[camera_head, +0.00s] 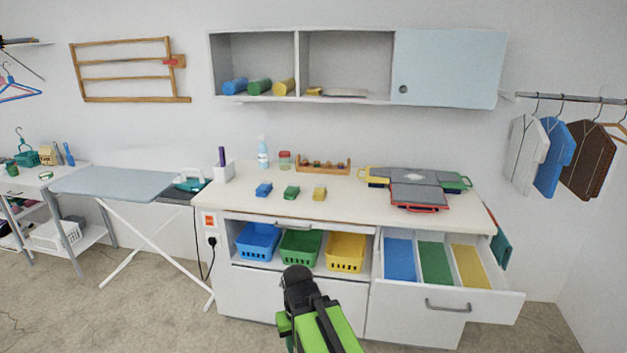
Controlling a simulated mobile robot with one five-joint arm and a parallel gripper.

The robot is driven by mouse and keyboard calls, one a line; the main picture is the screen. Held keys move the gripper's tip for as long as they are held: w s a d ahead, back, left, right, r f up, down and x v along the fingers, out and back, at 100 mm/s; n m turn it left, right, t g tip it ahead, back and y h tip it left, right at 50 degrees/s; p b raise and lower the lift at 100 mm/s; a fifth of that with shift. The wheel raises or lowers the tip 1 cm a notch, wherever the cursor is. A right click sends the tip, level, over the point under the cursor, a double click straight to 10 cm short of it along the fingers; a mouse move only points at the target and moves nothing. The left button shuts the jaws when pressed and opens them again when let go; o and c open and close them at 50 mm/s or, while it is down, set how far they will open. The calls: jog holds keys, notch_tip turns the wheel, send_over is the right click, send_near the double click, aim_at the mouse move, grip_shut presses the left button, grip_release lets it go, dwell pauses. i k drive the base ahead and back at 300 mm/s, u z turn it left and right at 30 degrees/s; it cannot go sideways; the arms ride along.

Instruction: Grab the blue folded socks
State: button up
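The blue folded socks (264,189) are a small blue bundle on the white countertop (235,205), left of a green bundle (291,192) and a yellow one (320,193). Small gaps separate the three. My gripper (297,279) is at the bottom middle, in front of the cabinet and below the counter's front edge, apart from the socks. Its dark end is small and seen from behind, so I cannot tell whether its fingers are open. Nothing is visible in it.
Blue (257,242), green (301,246) and yellow (346,252) baskets sit in the open shelf under the counter. An open drawer (447,306) juts out at right. An ironing board (115,184) stands left. Folding boards (415,187) lie on the counter's right side.

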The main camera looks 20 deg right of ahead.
aim_at(265, 187)
jog(key=z, duration=0.25)
jog(key=i, duration=1.55)
jog(key=u, duration=0.8)
jog(key=i, duration=1.25)
jog(key=u, duration=0.9)
